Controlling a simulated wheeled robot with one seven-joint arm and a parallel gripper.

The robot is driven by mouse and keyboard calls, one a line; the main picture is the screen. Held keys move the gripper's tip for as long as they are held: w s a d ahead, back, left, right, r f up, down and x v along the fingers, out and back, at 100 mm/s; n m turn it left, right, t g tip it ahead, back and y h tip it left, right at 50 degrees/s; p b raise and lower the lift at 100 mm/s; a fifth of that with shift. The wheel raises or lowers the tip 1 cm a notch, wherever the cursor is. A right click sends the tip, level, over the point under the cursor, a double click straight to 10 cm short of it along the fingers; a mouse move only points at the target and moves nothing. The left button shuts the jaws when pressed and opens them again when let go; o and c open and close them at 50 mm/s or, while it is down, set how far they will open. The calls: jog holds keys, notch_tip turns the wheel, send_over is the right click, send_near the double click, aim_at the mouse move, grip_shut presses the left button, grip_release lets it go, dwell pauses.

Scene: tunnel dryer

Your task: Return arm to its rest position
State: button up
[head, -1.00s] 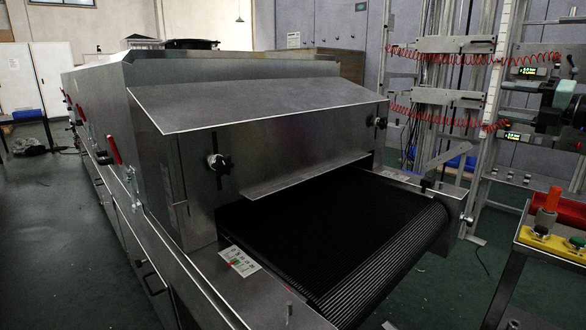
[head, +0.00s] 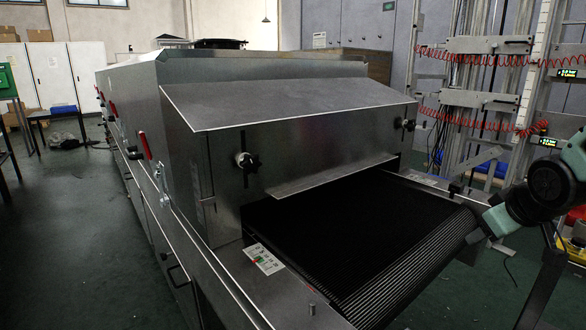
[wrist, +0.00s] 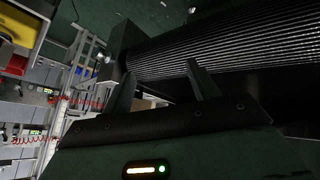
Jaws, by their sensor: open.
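My gripper (wrist: 160,75) shows in the wrist view with its two dark fingers apart and nothing between them. The ribbed end of the black conveyor belt (wrist: 230,45) lies beyond the fingers; I cannot tell the exact gap. In the head view my arm (head: 550,185) comes in from the right edge and overlaps the near right corner of the belt (head: 350,230). I cannot make out the gripper's fingers in that view.
The steel tunnel dryer (head: 290,150) with its sloped hood fills the middle. A metal frame with red coiled hoses (head: 480,120) stands at the back right. A yellow tray (wrist: 20,28) shows in the wrist view. Green floor (head: 70,250) is open at the left.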

jog(key=s+a+f+n+g+y+b, duration=0.15)
jog(key=s+a+f+g+b, duration=0.45)
jog(key=s+a, duration=0.7)
jog(key=s+a+f+n+g+b, duration=0.25)
jog(key=s+a+f+b, duration=0.4)
jog(key=s+a, duration=0.65)
notch_tip(320, 180, up, 31)
jog(key=p, duration=3.4)
jog(key=shift+d+t, duration=0.45)
